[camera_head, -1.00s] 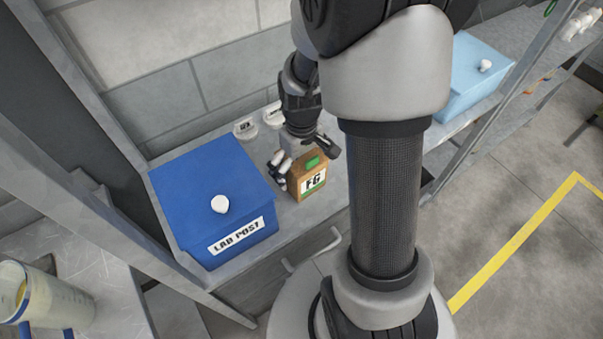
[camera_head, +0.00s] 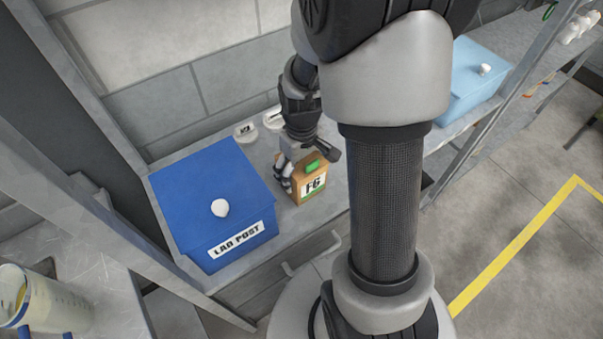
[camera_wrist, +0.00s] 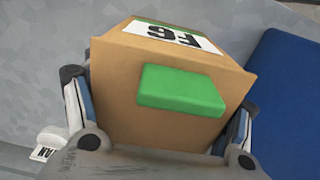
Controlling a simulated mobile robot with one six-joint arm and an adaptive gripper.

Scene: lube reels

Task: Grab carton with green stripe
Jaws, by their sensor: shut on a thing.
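The carton (camera_head: 310,187) is brown with a white FG label, a green stripe along its lower edge and a green block on top. It stands on the grey shelf, right of the blue LAB POST box. My gripper (camera_head: 305,165) reaches down over it from behind and is shut on it. In the wrist view the carton (camera_wrist: 170,90) sits between the two fingers, one at its left side and one at its right. The head view partly hides the far side of the carton behind the gripper.
The blue LAB POST box (camera_head: 205,190) with a white knob stands close on the left. Small white-lidded containers (camera_head: 245,131) are behind. A light blue box (camera_head: 478,75) is farther right. A jug (camera_head: 40,300) is at lower left. Metal shelf posts flank the area.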

